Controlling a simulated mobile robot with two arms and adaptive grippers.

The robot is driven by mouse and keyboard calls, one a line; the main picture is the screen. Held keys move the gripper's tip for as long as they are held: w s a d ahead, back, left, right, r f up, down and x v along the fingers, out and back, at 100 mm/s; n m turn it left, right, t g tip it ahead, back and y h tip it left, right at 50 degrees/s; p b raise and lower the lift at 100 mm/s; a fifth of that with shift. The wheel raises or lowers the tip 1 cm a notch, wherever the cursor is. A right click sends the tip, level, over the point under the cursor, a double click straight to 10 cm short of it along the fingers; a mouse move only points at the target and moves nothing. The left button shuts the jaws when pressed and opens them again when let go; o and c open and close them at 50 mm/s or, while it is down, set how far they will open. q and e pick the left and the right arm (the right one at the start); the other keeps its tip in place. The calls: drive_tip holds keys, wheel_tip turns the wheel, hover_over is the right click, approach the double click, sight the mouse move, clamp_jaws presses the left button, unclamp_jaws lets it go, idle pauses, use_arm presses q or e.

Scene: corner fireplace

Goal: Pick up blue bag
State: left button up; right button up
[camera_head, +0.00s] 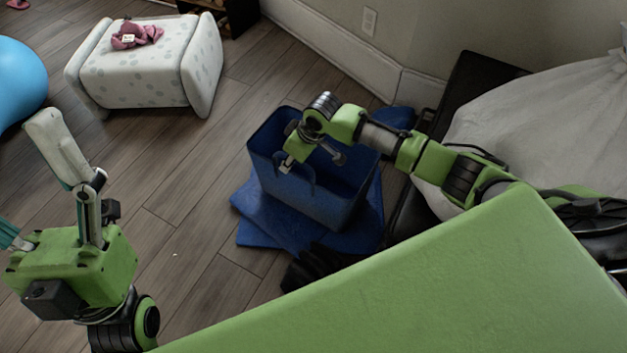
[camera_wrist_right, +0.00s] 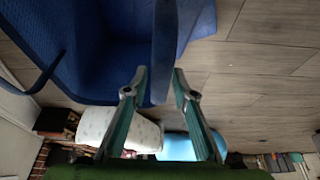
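The blue bag (camera_head: 325,200) is an open-topped blue tote standing upright on the floor area in the middle of the head view. It fills the upper left of the right wrist view (camera_wrist_right: 100,60). My right gripper (camera_head: 287,166) is at the bag's near left rim. In the wrist view my right gripper's fingertips (camera_wrist_right: 160,73) are apart, with a blue strip of the bag, handle or wall, between them. I see no clear grip on it. My left gripper (camera_head: 30,180) is at the left, away from the bag, with its fingers spread and empty.
Flat blue cloth or mats (camera_head: 265,220) lie under the bag. A white spotted ottoman (camera_head: 145,75) with a pink item (camera_head: 137,36) stands at the upper left, near a blue ball (camera_head: 18,80). A wall and a large white sack (camera_head: 545,125) bound the right. Wooden floor is clear between.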

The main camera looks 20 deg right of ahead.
drive_tip(key=shift+c, duration=0.4)
clamp_jaws()
drive_tip(key=shift+w+r, duration=0.1)
